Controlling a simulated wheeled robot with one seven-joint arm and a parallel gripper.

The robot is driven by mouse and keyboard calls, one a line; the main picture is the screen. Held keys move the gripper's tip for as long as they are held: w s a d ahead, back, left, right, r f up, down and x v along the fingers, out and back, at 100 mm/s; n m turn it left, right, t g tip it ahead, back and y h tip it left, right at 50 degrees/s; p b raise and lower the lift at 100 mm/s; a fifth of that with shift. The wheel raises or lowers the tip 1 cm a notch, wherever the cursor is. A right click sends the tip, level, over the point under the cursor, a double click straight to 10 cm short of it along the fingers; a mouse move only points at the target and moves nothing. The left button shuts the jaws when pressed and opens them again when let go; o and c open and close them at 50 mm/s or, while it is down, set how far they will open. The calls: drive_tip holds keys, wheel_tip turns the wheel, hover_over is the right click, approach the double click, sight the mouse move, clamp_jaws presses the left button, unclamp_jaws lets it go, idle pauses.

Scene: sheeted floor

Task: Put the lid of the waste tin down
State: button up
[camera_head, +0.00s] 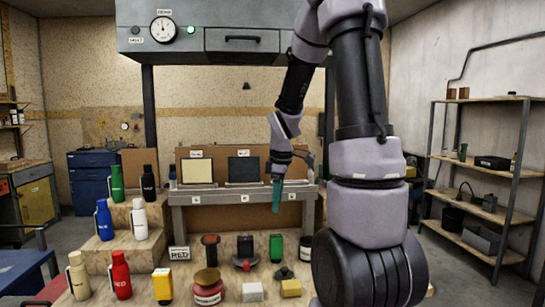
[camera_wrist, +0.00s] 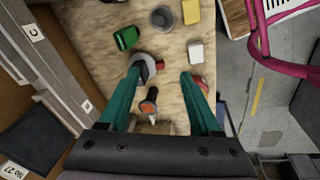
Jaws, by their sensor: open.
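What looks like the waste tin (camera_head: 243,263) is a small round red-and-grey tin on the wooden bench. A dark plate, apparently its raised lid (camera_head: 245,245), stands up at its back; I cannot read a label. My gripper (camera_head: 277,192) has teal fingers pointing down, high above the bench and apart from the tin. In the wrist view my gripper (camera_wrist: 160,74) is open, with nothing between its fingers.
Bottles stand on steps at left. A grey shelf table (camera_head: 240,197) lies behind.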

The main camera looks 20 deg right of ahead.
drive_tip(key=s+a+r+m+t+y, duration=0.1)
drive_tip(key=s+a+r+m+t, duration=0.1)
drive_tip(key=s+a+r+m, duration=0.2)
drive_tip(key=s+a+r+m+t+y, duration=0.1)
drive_tip(key=s+a+r+m+t, duration=0.2)
drive_tip(key=s+r+m, duration=0.8)
drive_tip(key=shift+s+a+r, duration=1)
drive_tip(key=shift+a+r, duration=0.15)
drive_tip(key=shift+r, duration=0.05)
